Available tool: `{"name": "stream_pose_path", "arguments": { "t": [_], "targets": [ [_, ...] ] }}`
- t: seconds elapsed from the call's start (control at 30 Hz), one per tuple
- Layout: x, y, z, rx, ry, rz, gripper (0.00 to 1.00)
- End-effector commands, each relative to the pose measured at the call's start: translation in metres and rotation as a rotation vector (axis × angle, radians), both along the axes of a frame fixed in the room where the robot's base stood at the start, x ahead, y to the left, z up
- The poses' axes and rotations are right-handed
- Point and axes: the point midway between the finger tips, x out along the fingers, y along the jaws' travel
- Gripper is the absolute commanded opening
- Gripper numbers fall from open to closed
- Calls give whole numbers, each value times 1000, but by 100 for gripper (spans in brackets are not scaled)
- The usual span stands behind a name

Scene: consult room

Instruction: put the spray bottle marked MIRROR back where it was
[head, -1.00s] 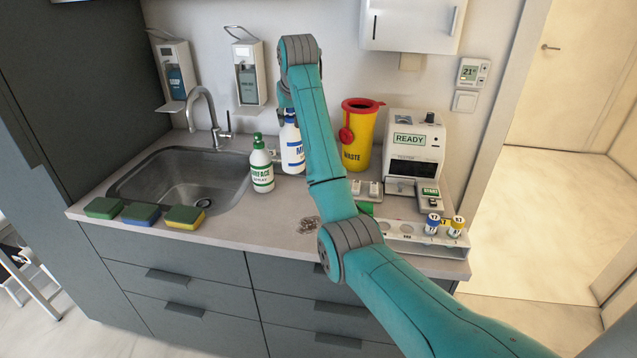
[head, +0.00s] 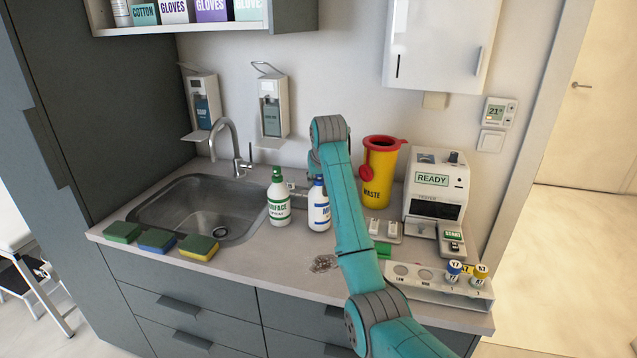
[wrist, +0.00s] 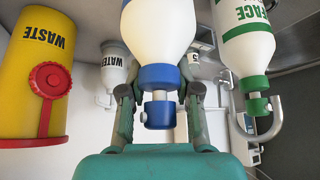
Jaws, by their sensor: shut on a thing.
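The white spray bottle with blue trim (head: 319,212) is upright just right of the SURFACE bottle in the head view. Only an "M" at the start of its label shows; my arm hides the rest. In the wrist view, the blue-collared bottle (wrist: 160,35) lies between the fingers of my gripper (wrist: 158,70), which is shut on it. I cannot tell whether its base touches the counter. The green-topped SURFACE bottle (head: 278,203) stands close to its left, and also shows in the wrist view (wrist: 245,40).
The yellow WASTE bin (head: 378,180) and the READY tester (head: 435,190) stand to the right. A tube rack (head: 425,283) is at the front right. The sink (head: 190,205) and several sponges (head: 198,247) are left. A grey patch (head: 323,263) marks the front counter.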

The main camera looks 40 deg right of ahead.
Motion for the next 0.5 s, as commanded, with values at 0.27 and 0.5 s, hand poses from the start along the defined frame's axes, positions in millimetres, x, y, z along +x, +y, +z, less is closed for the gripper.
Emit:
{"name": "stream_pose_path", "arguments": {
  "t": [0.27,0.5],
  "targets": [
    [0,0,-6,-1,-3,0,0],
    [0,0,-9,0,-1,0,47]
  ]
}}
